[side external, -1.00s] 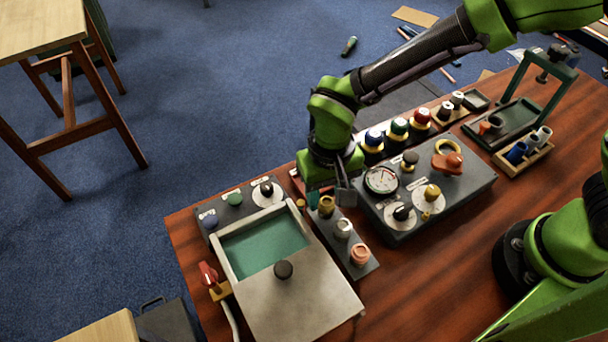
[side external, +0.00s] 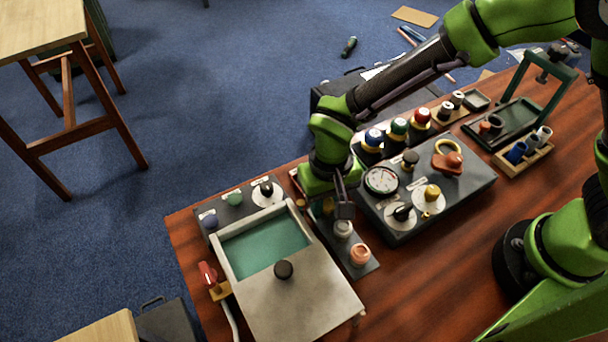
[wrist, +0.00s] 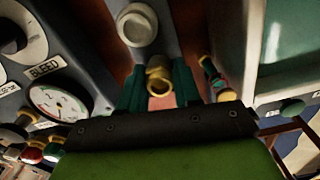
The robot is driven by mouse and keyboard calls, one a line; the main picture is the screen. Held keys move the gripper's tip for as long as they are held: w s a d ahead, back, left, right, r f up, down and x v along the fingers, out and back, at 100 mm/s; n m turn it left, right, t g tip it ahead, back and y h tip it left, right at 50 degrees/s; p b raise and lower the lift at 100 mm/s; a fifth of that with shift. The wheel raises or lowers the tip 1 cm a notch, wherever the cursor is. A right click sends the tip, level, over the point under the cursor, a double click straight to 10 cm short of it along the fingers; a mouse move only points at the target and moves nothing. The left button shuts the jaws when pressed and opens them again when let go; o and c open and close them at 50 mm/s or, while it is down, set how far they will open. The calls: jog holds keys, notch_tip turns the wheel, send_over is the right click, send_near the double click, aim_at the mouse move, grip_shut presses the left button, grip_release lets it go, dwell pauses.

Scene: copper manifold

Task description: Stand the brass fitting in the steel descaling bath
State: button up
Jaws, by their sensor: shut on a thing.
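The brass fitting (wrist: 160,80) shows in the wrist view between the two green fingers of my gripper (wrist: 159,88), which is shut on it. In the side view my gripper (side external: 335,207) is over the far end of a dark rack (side external: 330,238) and hides most of the fitting. I cannot tell whether the fitting is clear of the rack. The steel descaling bath (side external: 304,225) stands left of the rack. Its far half is open, showing green liquid (side external: 265,246).
A pale fitting (side external: 343,229) and a copper fitting (side external: 360,254) stand in the same rack. A control box with a gauge (side external: 381,180) is close on the right. A dial panel (side external: 240,207) lies behind the bath; a red-handled valve (side external: 208,274) is at its left.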

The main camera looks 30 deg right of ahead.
notch_tip(320, 180, up, 8)
jog(key=shift+r, duration=0.25)
jog(key=shift+s+a+r, duration=0.15)
jog(key=shift+a+r, duration=0.1)
jog(key=s+a+n, duration=0.1)
jog(key=s+a, duration=0.1)
jog(key=a, duration=0.6)
jog(key=m, duration=0.2)
send_near(269, 259)
notch_tip(269, 259, down, 6)
jog(key=shift+f, duration=0.1)
jog(key=o, duration=1.1)
